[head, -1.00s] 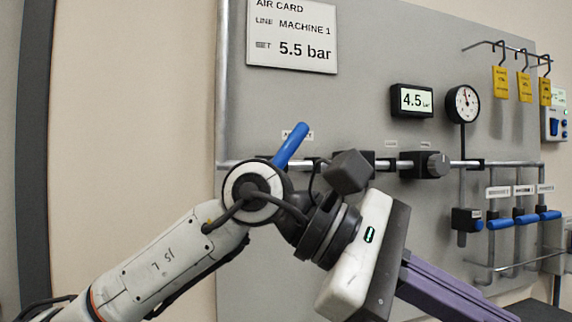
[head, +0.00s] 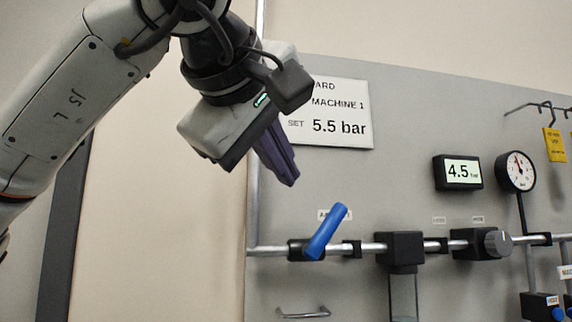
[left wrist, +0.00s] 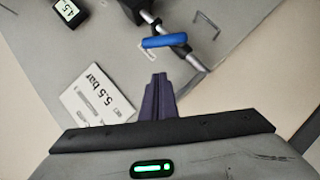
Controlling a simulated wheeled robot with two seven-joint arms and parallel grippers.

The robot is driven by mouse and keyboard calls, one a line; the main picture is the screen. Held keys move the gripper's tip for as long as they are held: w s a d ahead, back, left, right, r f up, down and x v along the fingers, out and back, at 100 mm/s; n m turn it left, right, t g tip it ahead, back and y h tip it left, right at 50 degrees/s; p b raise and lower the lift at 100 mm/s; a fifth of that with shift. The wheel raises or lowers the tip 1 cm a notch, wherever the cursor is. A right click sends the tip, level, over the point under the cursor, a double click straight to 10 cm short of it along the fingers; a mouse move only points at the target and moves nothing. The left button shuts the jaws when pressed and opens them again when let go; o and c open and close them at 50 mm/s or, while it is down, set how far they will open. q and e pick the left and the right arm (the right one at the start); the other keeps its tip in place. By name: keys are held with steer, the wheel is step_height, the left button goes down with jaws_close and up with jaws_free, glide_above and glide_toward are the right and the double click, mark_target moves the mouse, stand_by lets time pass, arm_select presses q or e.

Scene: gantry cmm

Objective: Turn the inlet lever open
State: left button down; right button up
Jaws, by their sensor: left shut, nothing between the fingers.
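The blue inlet lever (head: 326,231) sits on the horizontal pipe at the left part of the grey panel. It tilts, with its upper end leaning right. It also shows in the left wrist view (left wrist: 165,41), beyond my fingertips. My left gripper (head: 289,180) is up and to the left of the lever, in front of the air card, and apart from the lever. Its purple fingers are shut with nothing between them, and they show in the left wrist view (left wrist: 159,82). My right gripper is out of view.
The air card (head: 342,114) reads 5.5 bar and is partly hidden by my left gripper. A display (head: 458,172) reads 4.5, beside a round gauge (head: 516,171). A regulator with a grey knob (head: 496,243) is on the pipe. A small handle (head: 304,313) is below the lever.

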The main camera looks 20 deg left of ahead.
mark_target(325, 231)
arm_select(q)
steer(key=w+d+f, duration=0.1)
steer(key=w+f, duration=0.3)
steer(key=w, duration=0.4)
steer(key=shift+w+d+f, duration=0.15)
steer(key=shift+d, duration=0.2)
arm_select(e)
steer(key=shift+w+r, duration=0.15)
